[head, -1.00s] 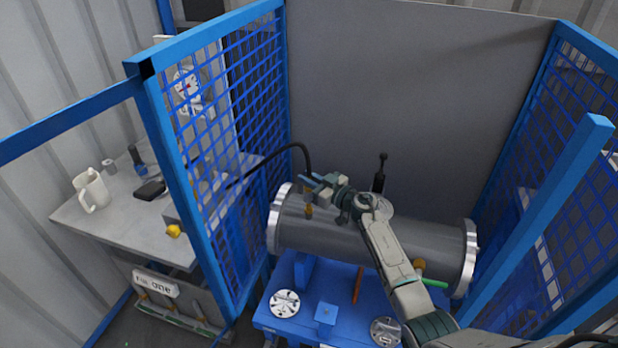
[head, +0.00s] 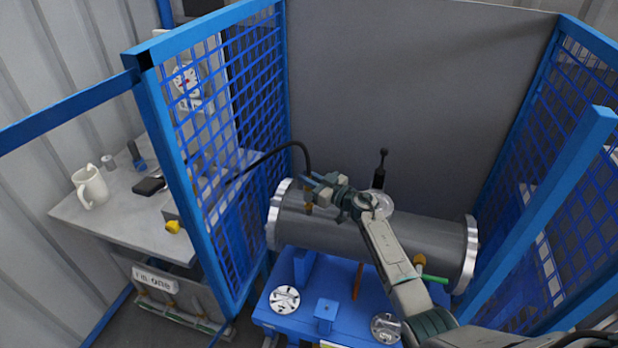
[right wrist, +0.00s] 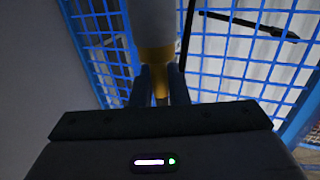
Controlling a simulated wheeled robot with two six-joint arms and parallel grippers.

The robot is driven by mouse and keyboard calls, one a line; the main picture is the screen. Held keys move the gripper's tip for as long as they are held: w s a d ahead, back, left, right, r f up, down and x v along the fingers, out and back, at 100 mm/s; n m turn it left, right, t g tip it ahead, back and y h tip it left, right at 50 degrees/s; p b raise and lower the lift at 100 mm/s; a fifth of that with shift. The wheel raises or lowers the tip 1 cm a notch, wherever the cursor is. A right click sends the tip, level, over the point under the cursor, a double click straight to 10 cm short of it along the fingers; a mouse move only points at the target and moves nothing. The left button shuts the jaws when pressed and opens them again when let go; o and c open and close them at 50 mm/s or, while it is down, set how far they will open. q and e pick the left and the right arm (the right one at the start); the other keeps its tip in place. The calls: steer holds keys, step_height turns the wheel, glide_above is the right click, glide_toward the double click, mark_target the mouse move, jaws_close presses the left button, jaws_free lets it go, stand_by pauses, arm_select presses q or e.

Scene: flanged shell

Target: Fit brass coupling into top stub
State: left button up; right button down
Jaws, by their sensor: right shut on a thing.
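The brass coupling (head: 309,194) is small and yellow-brown, above the left end of the grey flanged shell (head: 345,227). My right gripper (head: 313,183) is shut on it; in the right wrist view the brass (right wrist: 158,75) shows between the two fingers (right wrist: 158,92). A thick grey cylinder (right wrist: 152,22) meets the brass there. A black hose (head: 290,147) arcs from the left down to the gripper. I cannot make out the top stub apart from the coupling, nor whether the two touch. My left gripper is not in view.
Blue mesh fence panels (head: 235,135) stand left and right (head: 585,90), with a grey wall behind. A black lever (head: 380,168) rises behind the shell. The shell rests over a blue stand (head: 335,285).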

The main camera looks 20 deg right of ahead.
steer(key=shift+f+b, duration=0.55)
steer(key=shift+f, duration=0.6)
steer(key=c, duration=1.3)
jaws_free()
steer(key=b+v, duration=0.1)
steer(key=v, duration=0.9)
steer(key=shift+s+d, duration=0.2)
steer(key=shift+s, duration=0.1)
